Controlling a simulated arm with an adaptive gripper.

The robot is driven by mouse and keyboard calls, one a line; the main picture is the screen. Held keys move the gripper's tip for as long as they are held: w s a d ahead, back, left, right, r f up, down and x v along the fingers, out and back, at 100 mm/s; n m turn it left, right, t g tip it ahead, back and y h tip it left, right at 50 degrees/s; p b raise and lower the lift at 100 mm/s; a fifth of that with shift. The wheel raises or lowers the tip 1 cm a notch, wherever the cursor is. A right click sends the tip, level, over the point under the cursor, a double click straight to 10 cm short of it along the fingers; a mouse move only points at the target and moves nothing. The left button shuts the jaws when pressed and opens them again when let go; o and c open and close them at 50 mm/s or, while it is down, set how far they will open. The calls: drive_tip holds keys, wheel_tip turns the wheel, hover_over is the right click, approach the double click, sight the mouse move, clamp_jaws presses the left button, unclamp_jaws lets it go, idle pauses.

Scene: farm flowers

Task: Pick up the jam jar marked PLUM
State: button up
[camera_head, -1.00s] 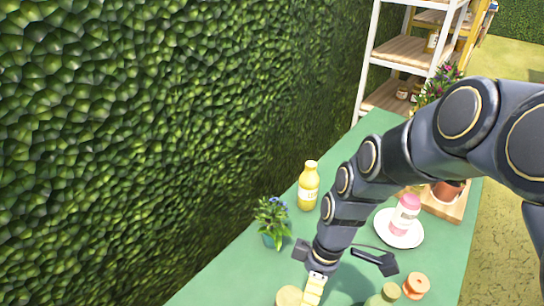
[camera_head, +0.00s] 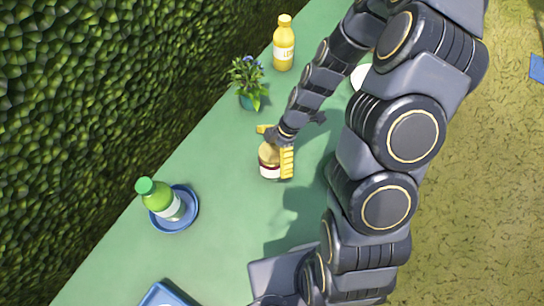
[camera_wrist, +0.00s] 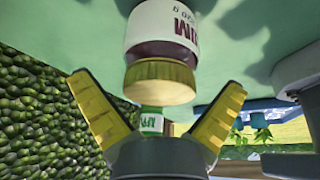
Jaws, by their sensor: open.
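A jam jar (camera_head: 269,160) with a gold lid, a white label and dark contents stands on the green table. In the wrist view the jar (camera_wrist: 160,55) appears upside down, and purple letters, partly cut off and ending in "UM", show on its label. My gripper (camera_head: 277,146) has its yellow fingers spread around the jar's upper part, one at the upper left and one on the right. In the wrist view the open fingers (camera_wrist: 157,84) stand apart on both sides of the lid. I cannot tell whether either finger touches the jar.
A green bottle (camera_head: 157,198) stands on a blue saucer (camera_head: 190,217) at the left. A potted plant (camera_head: 247,84) and a yellow bottle (camera_head: 284,45) stand farther back. A blue tray (camera_head: 167,296) is at the bottom edge. The hedge (camera_head: 70,110) borders the table.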

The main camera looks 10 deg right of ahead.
drive_tip(key=shift+x, duration=0.8)
drive_tip(key=shift+c, duration=0.4)
drive_tip(key=c, duration=1)
drive_tip(key=shift+o, duration=0.2)
drive_tip(key=shift+r, duration=0.15)
